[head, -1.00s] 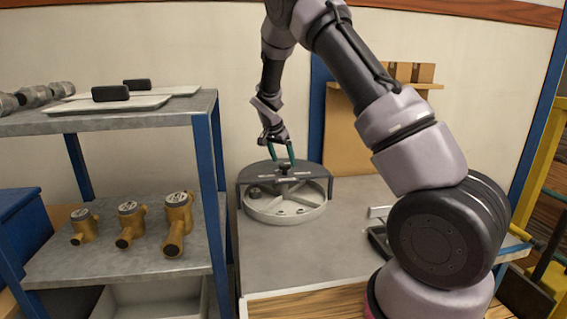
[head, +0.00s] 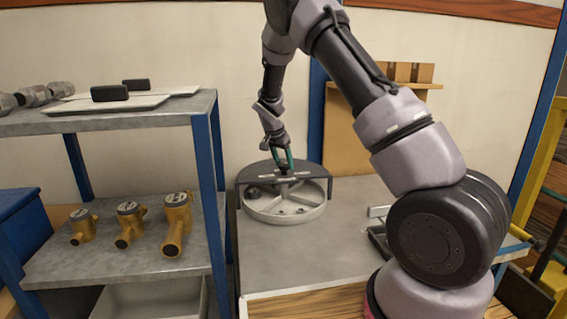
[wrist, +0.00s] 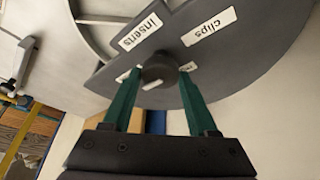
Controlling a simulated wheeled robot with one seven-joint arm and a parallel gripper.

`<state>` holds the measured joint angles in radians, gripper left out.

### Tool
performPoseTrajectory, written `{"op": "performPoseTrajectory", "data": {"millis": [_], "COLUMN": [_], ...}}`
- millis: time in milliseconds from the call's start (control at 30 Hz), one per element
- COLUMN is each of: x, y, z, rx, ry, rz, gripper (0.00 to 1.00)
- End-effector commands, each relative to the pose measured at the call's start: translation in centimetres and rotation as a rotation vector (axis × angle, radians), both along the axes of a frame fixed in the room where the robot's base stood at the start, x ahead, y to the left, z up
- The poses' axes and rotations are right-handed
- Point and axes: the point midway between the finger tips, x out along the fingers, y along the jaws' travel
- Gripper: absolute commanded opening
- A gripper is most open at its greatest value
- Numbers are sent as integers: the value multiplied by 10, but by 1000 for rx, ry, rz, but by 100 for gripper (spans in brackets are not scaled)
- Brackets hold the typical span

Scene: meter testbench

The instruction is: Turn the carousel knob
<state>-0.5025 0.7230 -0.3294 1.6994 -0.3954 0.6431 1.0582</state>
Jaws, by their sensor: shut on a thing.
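The carousel is a round, light grey tray (head: 262,214) with compartments, standing on the grey bench. A dark grey half-round cover (head: 312,172) with white labels lies over its back half. In the wrist view, labels on the cover (wrist: 262,50) read "inserts" and "clips". In the wrist view, the green fingers of my gripper (wrist: 160,80) are shut on the knob, one on each side. In the head view the fingers partly hide the knob.
A metal shelf (head: 100,122) stands left of the carousel, with brass meters (head: 176,222) on its lower level. A dark metal fixture (head: 378,232) lies to the right, partly behind my arm. The bench (head: 290,258) in front of the carousel is clear.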

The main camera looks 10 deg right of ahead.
Motion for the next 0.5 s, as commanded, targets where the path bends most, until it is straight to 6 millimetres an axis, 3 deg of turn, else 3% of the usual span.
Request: {"op": "performPoseTrajectory", "data": {"millis": [500], "x": [-2], "y": [-3], "z": [1], "rx": [3], "ry": [-1], "rz": [355], "gripper": [3]}}
